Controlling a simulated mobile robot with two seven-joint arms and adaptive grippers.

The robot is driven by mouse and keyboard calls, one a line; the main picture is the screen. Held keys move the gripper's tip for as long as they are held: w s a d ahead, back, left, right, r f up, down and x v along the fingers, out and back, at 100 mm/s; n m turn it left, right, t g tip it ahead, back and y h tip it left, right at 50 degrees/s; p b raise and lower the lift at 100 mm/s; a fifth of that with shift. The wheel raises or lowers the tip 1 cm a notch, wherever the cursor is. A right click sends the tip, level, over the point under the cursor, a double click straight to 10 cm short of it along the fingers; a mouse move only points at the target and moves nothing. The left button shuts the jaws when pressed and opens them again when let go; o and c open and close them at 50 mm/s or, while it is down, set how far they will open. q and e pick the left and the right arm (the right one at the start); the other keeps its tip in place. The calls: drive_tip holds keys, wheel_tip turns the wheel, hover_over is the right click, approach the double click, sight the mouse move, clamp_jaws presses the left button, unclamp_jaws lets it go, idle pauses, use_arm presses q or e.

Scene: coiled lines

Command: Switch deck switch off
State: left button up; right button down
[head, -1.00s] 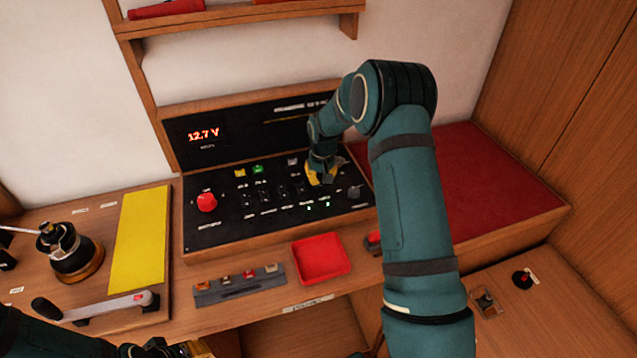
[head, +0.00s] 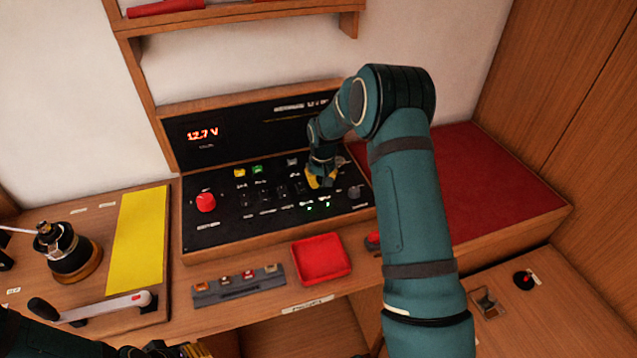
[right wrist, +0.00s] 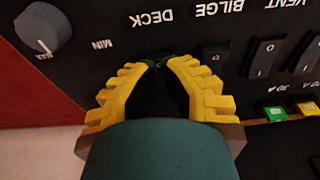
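The switch panel (head: 225,232) is black with rows of rockers. In the right wrist view the DECK label (right wrist: 152,18) reads upside down. The deck switch lies under my right fingertips and is mostly hidden, so I cannot tell its position. My right gripper (right wrist: 163,62) has yellow fingers, tips together at the panel surface just by that label. It also shows in the head view (head: 318,184) over the panel's right part. The bilge switch (right wrist: 215,58) is beside the fingers. My left gripper (head: 178,350) is barely in view at the bottom edge.
A red knob (head: 205,202) is at the panel's left, and a grey dial (right wrist: 43,28) is near the deck label. A 12.7 V display (head: 203,134) glows above. A red tray (head: 321,259) lies in front, with a winch (head: 70,255) at left.

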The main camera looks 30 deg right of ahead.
drive_tip(key=shift+f+b, duration=0.3)
drive_tip(key=shift+f, duration=0.2)
drive_tip(key=shift+r, duration=0.1)
drive_tip(key=shift+r+p, duration=1.9)
drive_tip(key=shift+r, duration=1.55)
